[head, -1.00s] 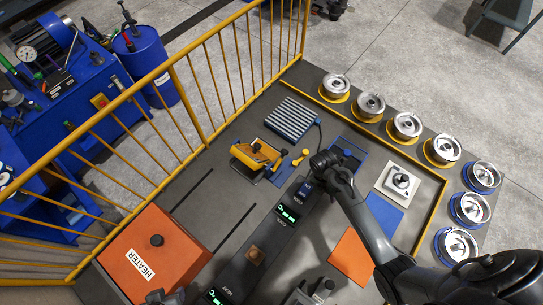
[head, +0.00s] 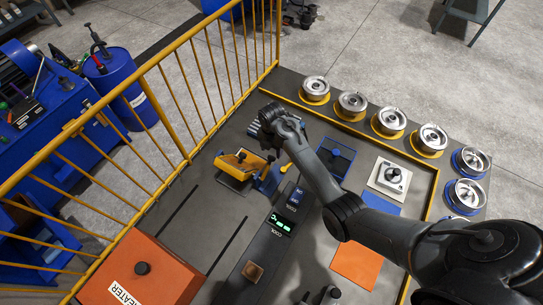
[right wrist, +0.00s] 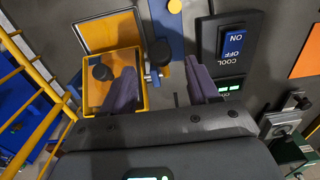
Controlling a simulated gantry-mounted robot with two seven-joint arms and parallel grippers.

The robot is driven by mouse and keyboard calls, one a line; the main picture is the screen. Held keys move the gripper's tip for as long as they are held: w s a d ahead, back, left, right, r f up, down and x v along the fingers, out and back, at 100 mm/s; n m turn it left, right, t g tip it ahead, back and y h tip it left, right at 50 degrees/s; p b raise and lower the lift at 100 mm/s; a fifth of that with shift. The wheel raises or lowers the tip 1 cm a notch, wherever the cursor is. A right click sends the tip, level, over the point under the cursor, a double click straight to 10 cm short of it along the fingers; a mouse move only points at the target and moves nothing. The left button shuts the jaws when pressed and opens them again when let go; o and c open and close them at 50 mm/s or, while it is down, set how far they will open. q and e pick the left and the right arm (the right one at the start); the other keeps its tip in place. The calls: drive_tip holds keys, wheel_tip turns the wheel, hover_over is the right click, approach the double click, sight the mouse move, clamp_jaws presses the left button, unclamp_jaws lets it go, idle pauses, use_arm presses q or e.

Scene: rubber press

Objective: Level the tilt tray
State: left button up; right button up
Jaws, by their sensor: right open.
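The tilt tray is a yellow tray (head: 240,163) on a blue base, left of centre in the head view, and it looks tilted. A small metal part shows between the fingers.
The dark console with a COOL switch (head: 297,195) is right of the tray; the orange heater (head: 143,268) is at front left. A yellow railing (head: 165,110) runs along the left. Metal moulds (head: 352,103) line the far right edges.

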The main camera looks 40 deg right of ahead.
sight(272, 157)
drive_tip(key=shift+f, duration=2.7)
clamp_jaws()
